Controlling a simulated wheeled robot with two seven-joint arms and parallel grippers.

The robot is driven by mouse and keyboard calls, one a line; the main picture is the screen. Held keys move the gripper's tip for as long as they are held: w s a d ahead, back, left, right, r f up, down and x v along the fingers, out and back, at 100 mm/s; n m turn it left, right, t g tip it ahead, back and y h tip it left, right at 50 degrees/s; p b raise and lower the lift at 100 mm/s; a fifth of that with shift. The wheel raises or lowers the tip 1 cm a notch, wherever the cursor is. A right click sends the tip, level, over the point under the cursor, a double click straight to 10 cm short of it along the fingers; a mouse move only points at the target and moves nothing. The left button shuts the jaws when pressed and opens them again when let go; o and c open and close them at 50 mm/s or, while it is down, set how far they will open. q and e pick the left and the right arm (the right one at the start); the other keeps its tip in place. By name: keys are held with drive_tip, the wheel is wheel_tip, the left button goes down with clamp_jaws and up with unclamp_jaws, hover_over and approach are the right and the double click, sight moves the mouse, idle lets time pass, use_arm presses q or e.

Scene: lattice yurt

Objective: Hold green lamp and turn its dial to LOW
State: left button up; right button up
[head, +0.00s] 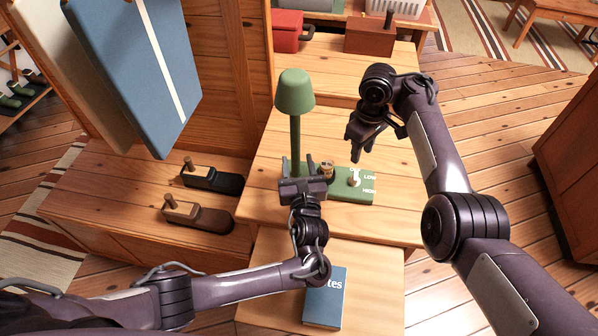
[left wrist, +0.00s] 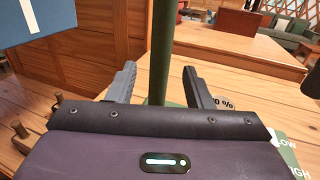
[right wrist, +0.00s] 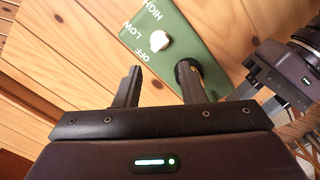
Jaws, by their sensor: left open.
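The green lamp (head: 294,92) stands upright on the wooden table, its stem rising from a green base (head: 368,192). A white dial (head: 354,178) sits on the base beside OFF, LOW and HIGH labels; it also shows in the right wrist view (right wrist: 159,40). I cannot tell its exact setting. My left gripper (head: 304,168) is open low at the stem; in the left wrist view the stem (left wrist: 160,50) stands between the open fingers (left wrist: 160,68). My right gripper (head: 354,150) is open, empty and pointing down above the dial, apart from it (right wrist: 160,75).
A small round brass-coloured piece (head: 327,168) is on the base near my left gripper. A blue book (head: 324,300) lies on the front surface. A red box (head: 288,30) and brown box (head: 370,38) stand behind.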

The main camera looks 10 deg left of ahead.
sight(296, 156)
use_arm(q)
drive_tip(key=shift+x, duration=2.35)
clamp_jaws()
drive_tip(key=shift+s+f, duration=0.1)
drive_tip(key=shift+f, duration=0.1)
